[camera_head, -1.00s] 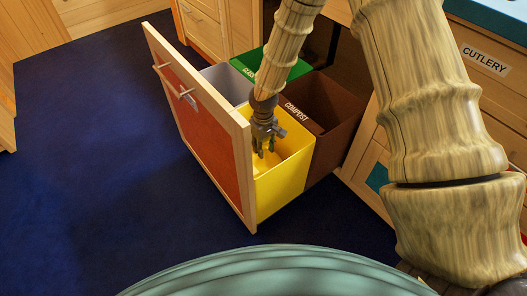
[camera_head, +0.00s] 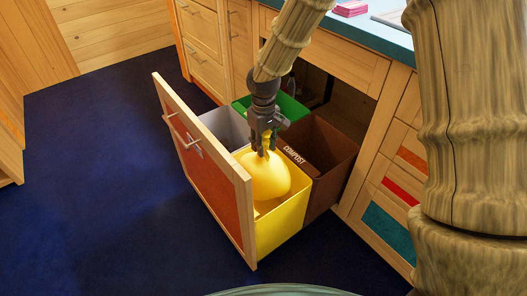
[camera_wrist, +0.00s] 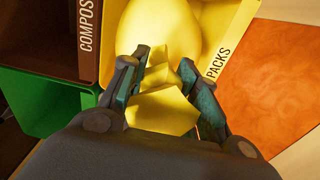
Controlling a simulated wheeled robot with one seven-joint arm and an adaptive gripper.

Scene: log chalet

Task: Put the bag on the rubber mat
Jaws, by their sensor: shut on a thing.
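A yellow bag (camera_head: 266,176), rounded below and gathered at its neck, hangs from my gripper (camera_head: 265,140) over the yellow bin in the head view. My gripper is shut on the neck of the bag. In the wrist view, the bag's neck (camera_wrist: 163,108) is between the two fingers (camera_wrist: 165,92), and its full body lies beyond them. The lower part of the bag is at the level of the yellow bin's opening, partly inside it. I do not see the rubber mat in these frames.
The pulled-out drawer holds the yellow bin (camera_head: 283,228), brown compost bin (camera_head: 330,165), green bin (camera_head: 292,106) and a grey bin (camera_head: 224,124). The drawer's front panel (camera_head: 208,176) stands left of them. Blue floor (camera_head: 100,170) is clear at left. A counter (camera_head: 375,34) runs above.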

